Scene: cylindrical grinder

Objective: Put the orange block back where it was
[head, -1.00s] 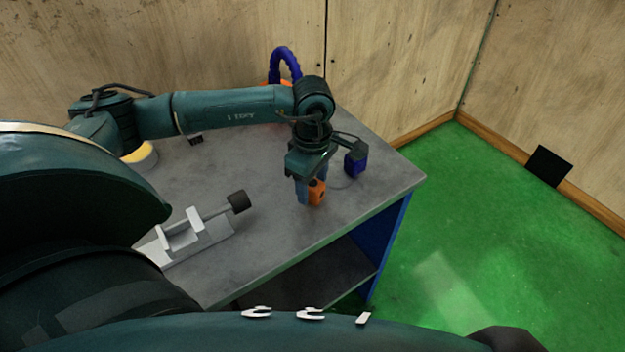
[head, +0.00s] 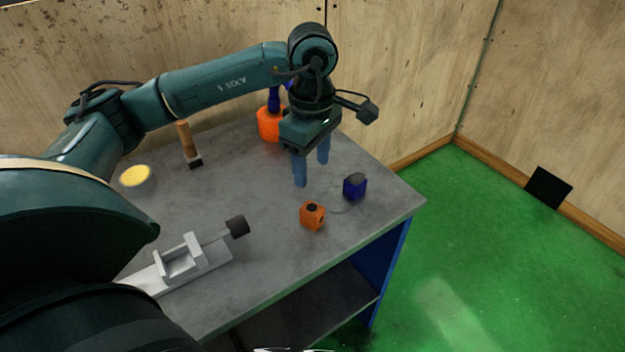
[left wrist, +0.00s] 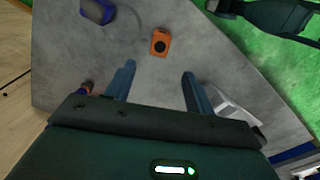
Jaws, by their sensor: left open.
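The orange block (head: 312,215) sits on the grey table top, near the table's front right edge, with a dark round spot on its top. In the left wrist view the orange block (left wrist: 160,42) lies beyond the fingertips, apart from them. My left gripper (head: 312,172) is open and empty, raised above the table, up and behind the block in the head view. Its two blue fingers (left wrist: 157,75) are spread apart in the left wrist view. My right gripper is not in view.
A blue block (head: 355,187) with a cable stands right of the orange block. A grey vise (head: 182,262) lies at the front left. A wooden-handled brush (head: 188,145), a yellow disc (head: 135,176) and an orange cylindrical base (head: 269,124) are farther back. The table (head: 255,190) is clear between them.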

